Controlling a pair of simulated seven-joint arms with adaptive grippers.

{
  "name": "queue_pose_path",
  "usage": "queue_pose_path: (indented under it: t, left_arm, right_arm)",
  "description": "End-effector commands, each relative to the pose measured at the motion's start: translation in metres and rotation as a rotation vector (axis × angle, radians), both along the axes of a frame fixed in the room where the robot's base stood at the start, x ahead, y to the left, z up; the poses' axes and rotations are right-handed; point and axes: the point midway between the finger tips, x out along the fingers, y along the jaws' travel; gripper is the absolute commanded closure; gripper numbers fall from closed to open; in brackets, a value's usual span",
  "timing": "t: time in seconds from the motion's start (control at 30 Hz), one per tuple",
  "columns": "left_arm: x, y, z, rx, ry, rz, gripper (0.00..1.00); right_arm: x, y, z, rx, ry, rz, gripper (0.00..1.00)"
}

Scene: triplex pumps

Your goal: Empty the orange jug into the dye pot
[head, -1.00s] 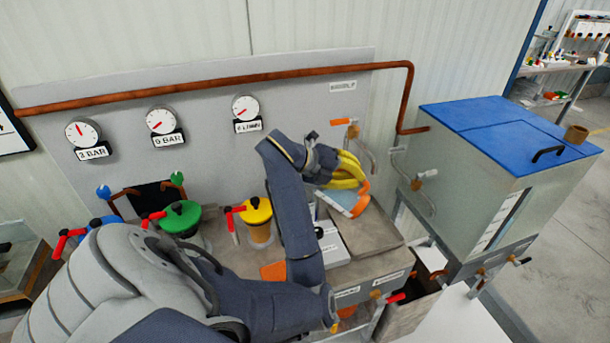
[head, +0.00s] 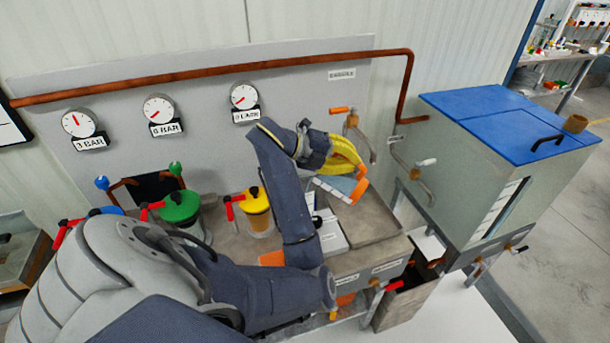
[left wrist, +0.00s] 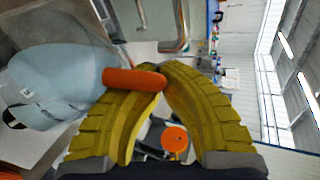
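The jug (head: 336,187) has a pale blue body and an orange handle (head: 360,190). It hangs tilted above the grey basin top. My left gripper (head: 357,168), with yellow fingers, is shut on the handle. In the left wrist view the fingertips (left wrist: 163,78) close around the orange handle (left wrist: 135,78), and the jug body (left wrist: 50,85) lies to the left. The jug's contents are hidden. Lidded pots in green (head: 180,207), yellow (head: 256,203) and blue stand along the back panel; I cannot tell which vessel is the dye pot. My right gripper is not in view.
Taps (head: 350,122) and a copper pipe (head: 200,75) are fixed on the back panel. A grey box with a red-handled tap (head: 385,286) is at the front. My left arm covers much of the bench.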

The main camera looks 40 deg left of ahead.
Motion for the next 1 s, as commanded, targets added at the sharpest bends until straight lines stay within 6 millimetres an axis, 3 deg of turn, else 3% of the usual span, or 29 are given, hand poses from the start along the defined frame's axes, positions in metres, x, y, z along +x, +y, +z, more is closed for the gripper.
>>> queue_pose_path:
  t: [1.0]
  left_arm:
    - [0.0029,-0.0015,0.0072,-0.062,-0.005,-0.016,1.00]
  right_arm:
    - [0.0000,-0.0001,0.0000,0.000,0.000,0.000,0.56]
